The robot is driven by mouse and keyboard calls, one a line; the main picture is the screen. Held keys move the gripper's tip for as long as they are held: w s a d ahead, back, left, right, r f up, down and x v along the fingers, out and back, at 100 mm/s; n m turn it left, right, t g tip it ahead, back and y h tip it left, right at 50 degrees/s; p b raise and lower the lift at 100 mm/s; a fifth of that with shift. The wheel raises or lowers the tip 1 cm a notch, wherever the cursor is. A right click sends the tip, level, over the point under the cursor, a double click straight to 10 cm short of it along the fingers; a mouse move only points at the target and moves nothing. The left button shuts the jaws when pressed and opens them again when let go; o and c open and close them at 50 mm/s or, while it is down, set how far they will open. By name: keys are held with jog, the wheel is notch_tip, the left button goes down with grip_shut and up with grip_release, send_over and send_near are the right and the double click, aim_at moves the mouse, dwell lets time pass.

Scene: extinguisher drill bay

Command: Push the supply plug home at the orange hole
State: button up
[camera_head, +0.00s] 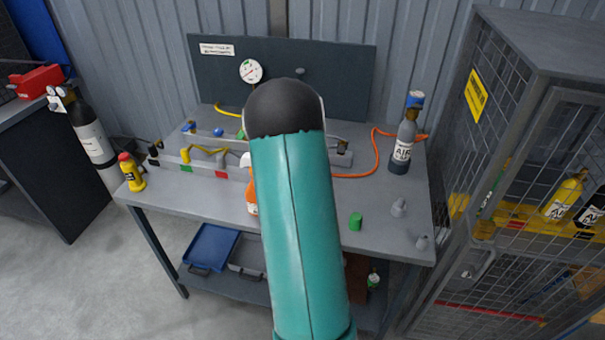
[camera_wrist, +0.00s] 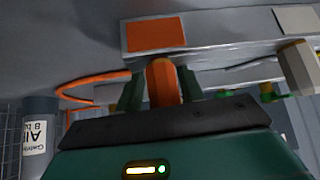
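In the wrist view my gripper (camera_wrist: 160,88) has its two dark green fingers closed on either side of an orange supply plug (camera_wrist: 163,75). The plug's far end is at the edge of a grey block with an orange square (camera_wrist: 157,35). The hole is not visible, and I cannot tell whether the plug's tip is inside it. An orange hose (camera_wrist: 92,86) loops at the left and runs behind the left finger. In the head view the hose (camera_head: 374,155) crosses the bench's right side; my teal arm hides the gripper, the plug and the orange square.
The workbench (camera_head: 320,228) carries a manifold with coloured marks on the left. A grey air cylinder (camera_head: 401,148) stands at the right rear, also in the wrist view (camera_wrist: 38,135). A green cap (camera_head: 356,221) and grey fittings lie at the front right. A mesh cage (camera_head: 520,100) stands right.

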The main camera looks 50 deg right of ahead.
jog(key=shift+a+f+y, duration=0.3)
jog(key=shift+a+f, duration=0.45)
jog(key=shift+a, duration=0.2)
jog(key=d+r+v, duration=0.1)
jog(key=v, duration=1.3)
jog(key=shift+d, duration=0.15)
jog(key=shift+d, duration=0.1)
